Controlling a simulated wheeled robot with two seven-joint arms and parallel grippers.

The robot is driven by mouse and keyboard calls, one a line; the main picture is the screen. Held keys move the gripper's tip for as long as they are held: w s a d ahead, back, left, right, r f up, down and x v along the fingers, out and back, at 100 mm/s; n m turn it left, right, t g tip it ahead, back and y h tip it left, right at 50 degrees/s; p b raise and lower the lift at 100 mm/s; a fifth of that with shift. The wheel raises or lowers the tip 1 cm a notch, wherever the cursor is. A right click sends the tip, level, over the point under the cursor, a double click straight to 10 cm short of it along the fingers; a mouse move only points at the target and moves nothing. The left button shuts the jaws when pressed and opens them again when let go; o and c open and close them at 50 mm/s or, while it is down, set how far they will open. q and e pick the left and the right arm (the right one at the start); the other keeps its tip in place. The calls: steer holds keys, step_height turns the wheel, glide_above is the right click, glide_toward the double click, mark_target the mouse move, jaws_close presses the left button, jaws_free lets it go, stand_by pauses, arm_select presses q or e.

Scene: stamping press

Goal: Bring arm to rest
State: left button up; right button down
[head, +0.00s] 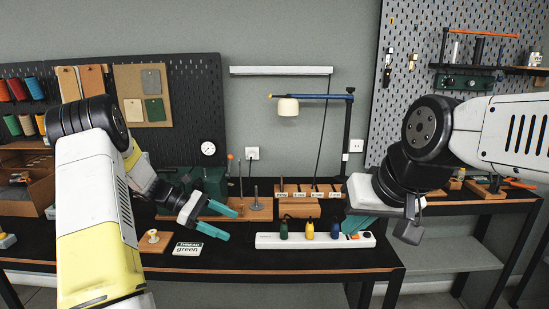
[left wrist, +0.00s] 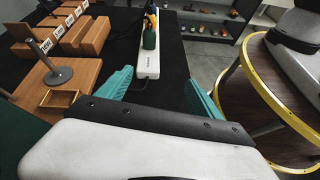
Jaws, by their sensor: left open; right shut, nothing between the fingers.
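My left gripper (head: 226,222) is above the black table, its two teal fingers spread apart with nothing between them. In the left wrist view my left gripper (left wrist: 158,80) shows both fingers apart, with the white power strip beyond them. My right gripper (head: 358,223) is near the right end of the strip, partly hidden by its own wrist. Its teal fingers look together and hold nothing visible. I cannot tell whether they touch the strip.
The white power strip (head: 268,241) carries green, yellow and blue plugs. A wooden block row (head: 300,208) stands behind it. A "THREAD green" card (head: 187,248) and a small spool (head: 153,236) lie at the left. A lamp (head: 288,107) hangs above. The table's front right is clear.

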arm_select(q)
steer(key=s+d+r+m+y, duration=0.3)
steer(key=s+r+m+y, duration=0.4)
steer(key=s+r, duration=0.5)
steer(key=s+a+r+m+t+y, duration=0.1)
steer(key=s+r+m+t, duration=0.1)
steer(key=s, duration=0.4)
steer(key=s+a+r+m+t+y, duration=0.1)
steer(key=s+r+m+t+y, duration=0.1)
steer(key=s+m, duration=0.5)
steer(key=r+t, duration=0.1)
steer(key=t, duration=0.1)
steer(key=shift+s+a+r+t+y, duration=0.15)
steer(key=shift+r+t+y, duration=0.15)
steer(key=shift+t, duration=0.1)
